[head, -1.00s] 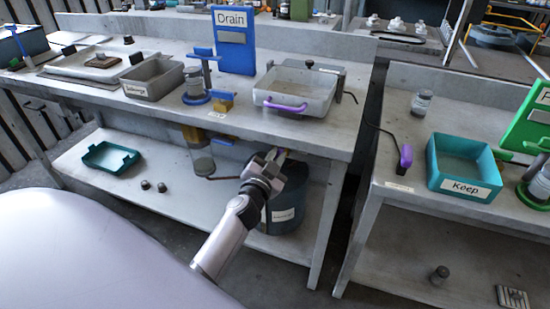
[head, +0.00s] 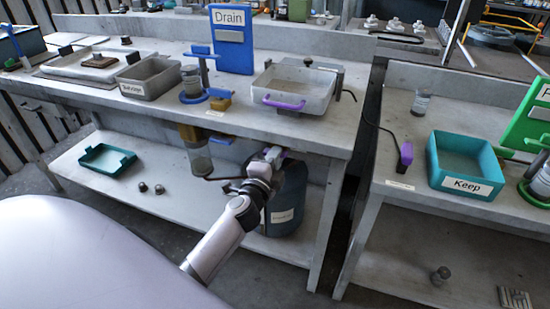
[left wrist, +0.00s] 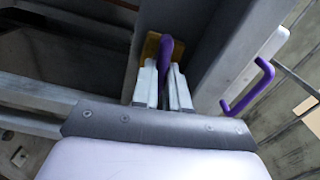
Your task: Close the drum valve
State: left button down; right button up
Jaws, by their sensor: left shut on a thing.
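The dark blue drum (head: 287,200) stands on the lower shelf under the bench, with a pale label on its front. My left gripper (head: 272,154) is in front of the drum's upper part, below the bench edge. In the left wrist view my left gripper (left wrist: 164,85) is shut on a thin purple lever (left wrist: 165,52), which I take to be the drum valve's handle. A yellow-brown piece (left wrist: 151,46) shows behind the lever. The valve body is mostly hidden, so I cannot tell its setting. My right gripper is in neither view.
A metal tray (head: 318,90) with a purple handle sits on the bench above; that handle (left wrist: 250,88) shows in the left wrist view. A clear vessel (head: 199,160) hangs left of the drum. A bench leg (head: 326,225) stands right of it.

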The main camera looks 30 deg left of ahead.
pick_arm(q)
jog(key=shift+m, duration=1)
jog(key=c, duration=1.1)
grip_release()
jog(key=shift+c, duration=0.2)
jog(key=v, duration=0.7)
jog(key=shift+s, duration=0.1)
